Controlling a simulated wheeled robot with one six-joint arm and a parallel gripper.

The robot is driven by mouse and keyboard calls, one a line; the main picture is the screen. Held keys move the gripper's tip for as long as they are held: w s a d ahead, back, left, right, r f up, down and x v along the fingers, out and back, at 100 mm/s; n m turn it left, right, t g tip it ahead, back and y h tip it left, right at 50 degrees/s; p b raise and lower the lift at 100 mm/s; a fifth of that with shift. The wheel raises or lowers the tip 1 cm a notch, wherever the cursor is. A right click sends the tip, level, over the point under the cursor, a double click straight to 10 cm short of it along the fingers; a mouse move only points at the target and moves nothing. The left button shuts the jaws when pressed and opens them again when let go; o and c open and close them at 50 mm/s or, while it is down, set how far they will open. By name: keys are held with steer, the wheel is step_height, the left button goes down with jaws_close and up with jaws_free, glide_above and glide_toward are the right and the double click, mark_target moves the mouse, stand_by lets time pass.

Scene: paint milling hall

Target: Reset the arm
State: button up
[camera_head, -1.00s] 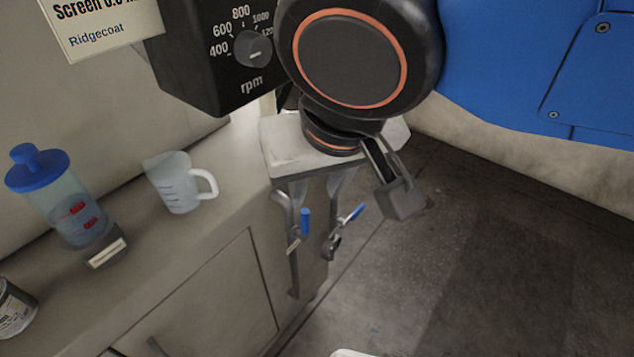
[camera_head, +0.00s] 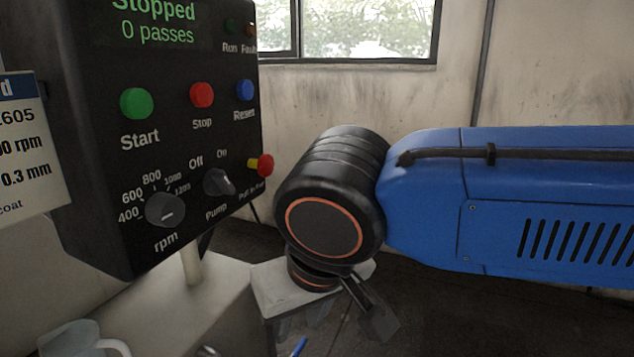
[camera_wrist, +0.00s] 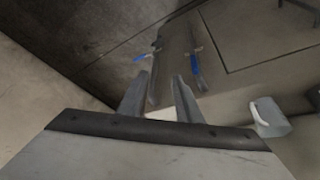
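My arm is blue and black and crosses the head view from the right. My gripper (camera_wrist: 160,85) shows in the wrist view as two grey fingers standing apart with nothing between them. I cannot tell how far away these are.
The black control box (camera_head: 95,70) stands left of my arm. Its display reads "Stopped, 0 passes"; it has Start, Stop and Reset buttons and rpm and Pump knobs. A clear jug (camera_wrist: 268,115) stands on the bench near my gripper. A window (camera_head: 350,30) is behind.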

steer(key=w+d+f+m+h, duration=0.1)
steer(key=w+d+f, duration=0.2)
steer(key=d, duration=0.5)
steer(key=w+d+f+m, duration=0.2)
steer(key=w+d+f, duration=0.1)
steer(key=d, duration=0.6)
steer(key=s+d+f+m, duration=0.1)
steer(key=s+d+f, duration=0.1)
steer(key=d, duration=0.5)
steer(key=s+d+f+m+h, duration=0.1)
steer(key=s+d+f, duration=0.1)
steer(key=d+f, duration=0.3)
steer(key=shift+d+f+m+t, duration=0.25)
steer(key=shift+d+m+t, duration=0.15)
steer(key=shift+d, duration=1.05)
